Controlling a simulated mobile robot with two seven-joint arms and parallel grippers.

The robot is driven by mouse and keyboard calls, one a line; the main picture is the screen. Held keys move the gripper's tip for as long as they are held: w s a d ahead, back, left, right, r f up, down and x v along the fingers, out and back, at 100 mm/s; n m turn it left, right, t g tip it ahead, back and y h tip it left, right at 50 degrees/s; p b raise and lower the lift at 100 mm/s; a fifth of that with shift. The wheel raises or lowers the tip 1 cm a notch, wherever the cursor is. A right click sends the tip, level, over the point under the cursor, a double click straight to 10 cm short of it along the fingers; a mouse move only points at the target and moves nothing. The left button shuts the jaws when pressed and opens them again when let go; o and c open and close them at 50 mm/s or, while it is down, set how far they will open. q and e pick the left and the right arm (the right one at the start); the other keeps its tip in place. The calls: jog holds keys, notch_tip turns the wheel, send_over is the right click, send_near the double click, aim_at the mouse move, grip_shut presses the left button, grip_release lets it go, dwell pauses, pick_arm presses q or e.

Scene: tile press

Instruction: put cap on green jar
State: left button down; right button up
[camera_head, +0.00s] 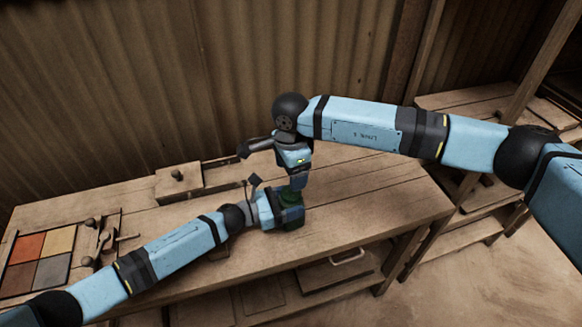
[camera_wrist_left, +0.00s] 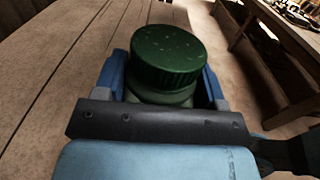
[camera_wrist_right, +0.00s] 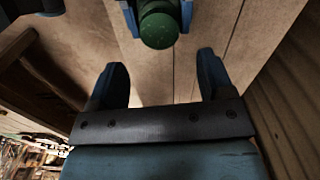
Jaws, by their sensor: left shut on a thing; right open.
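The green jar (camera_head: 292,222) stands on the wooden bench, mostly hidden by my grippers in the head view. My left gripper (camera_head: 284,208) is shut around its body; in the left wrist view the jar (camera_wrist_left: 165,97) shows between the two blue fingers. The dark green ridged cap (camera_wrist_left: 168,56) sits on top of the jar; I cannot tell how tightly it is seated. My right gripper (camera_head: 298,182) points down above the jar. In the right wrist view its fingers (camera_wrist_right: 162,75) are apart and empty, with the cap (camera_wrist_right: 158,26) beyond them, not between them.
A wooden box with a knob (camera_head: 179,181) stands at the back of the bench. A tray of coloured tiles (camera_head: 22,292) and a small wooden mechanism (camera_head: 100,240) are at the left. The bench's right part (camera_head: 390,205) is clear. A corrugated wall (camera_head: 100,90) stands behind.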

jog(key=n, duration=0.1)
jog(key=r+n, duration=0.1)
jog(key=n, duration=0.1)
jog(key=shift+f, duration=0.1)
jog(key=shift+f, duration=3.95)
jog(key=shift+c, duration=0.4)
jog(key=c, duration=0.9)
jog(key=shift+o, duration=0.2)
jog(key=shift+m, duration=0.6)
jog(key=o, duration=1.1)
jog(key=shift+r, duration=0.1)
